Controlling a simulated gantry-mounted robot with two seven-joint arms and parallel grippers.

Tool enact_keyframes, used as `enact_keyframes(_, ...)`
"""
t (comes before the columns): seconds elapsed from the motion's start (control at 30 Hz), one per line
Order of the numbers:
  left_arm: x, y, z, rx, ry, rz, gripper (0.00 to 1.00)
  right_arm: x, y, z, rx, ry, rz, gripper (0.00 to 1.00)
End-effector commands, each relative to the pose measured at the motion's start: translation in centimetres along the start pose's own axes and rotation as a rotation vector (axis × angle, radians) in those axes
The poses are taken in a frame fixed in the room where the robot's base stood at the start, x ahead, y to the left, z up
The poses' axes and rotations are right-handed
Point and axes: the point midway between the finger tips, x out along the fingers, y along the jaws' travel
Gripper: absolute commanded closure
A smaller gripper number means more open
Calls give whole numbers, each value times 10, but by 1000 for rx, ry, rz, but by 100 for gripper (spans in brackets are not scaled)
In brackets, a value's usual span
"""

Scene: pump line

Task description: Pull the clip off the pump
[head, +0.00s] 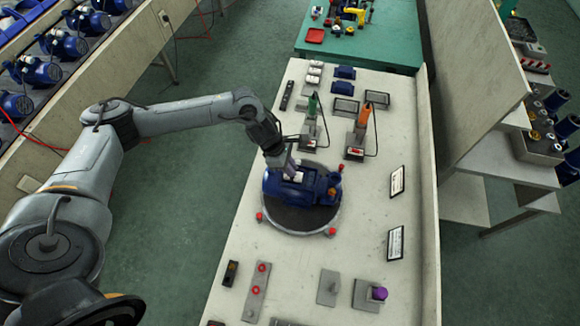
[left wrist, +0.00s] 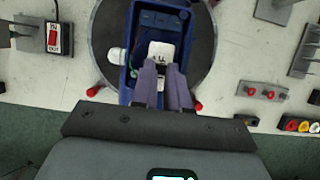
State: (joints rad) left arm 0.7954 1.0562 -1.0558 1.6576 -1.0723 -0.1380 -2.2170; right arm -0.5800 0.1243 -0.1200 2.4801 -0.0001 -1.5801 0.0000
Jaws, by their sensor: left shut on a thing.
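The blue pump (head: 316,187) sits on a dark round turntable (head: 290,219) in the middle of the bench. In the left wrist view its blue open-topped housing (left wrist: 129,62) has a white label or plate (left wrist: 160,50) inside. My left gripper (head: 291,172) is over the top of the pump, pointing down. Its two grey-purple fingers reach into the housing in the left wrist view (left wrist: 164,72). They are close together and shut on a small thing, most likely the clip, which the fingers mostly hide. My right gripper is not in view.
Red knobs (head: 332,231) stand around the turntable's rim. Framed cards (head: 396,181) lie to the right. The bench front holds small fixtures, including a purple-topped one (head: 379,293).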

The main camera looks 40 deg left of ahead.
Motion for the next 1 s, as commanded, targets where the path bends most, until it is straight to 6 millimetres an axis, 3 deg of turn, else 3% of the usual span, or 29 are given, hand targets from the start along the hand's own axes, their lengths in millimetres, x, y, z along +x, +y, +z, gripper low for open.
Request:
enact_keyframes(0.13, 0, 0, 0, 1, -1, 0, 100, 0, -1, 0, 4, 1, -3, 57)
enact_keyframes(0.17, 0, 0, 0, 1, -1, 0, 89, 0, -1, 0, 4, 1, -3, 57)
enact_keyframes(0.23, 0, 0, 0, 1, -1, 0, 100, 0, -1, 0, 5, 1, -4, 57)
enact_keyframes(0.57, -2, 0, 1, 1, -1, 0, 100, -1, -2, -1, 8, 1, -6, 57)
enact_keyframes(1.0, -20, 0, 8, 1, 0, 0, 100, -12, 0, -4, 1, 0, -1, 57)
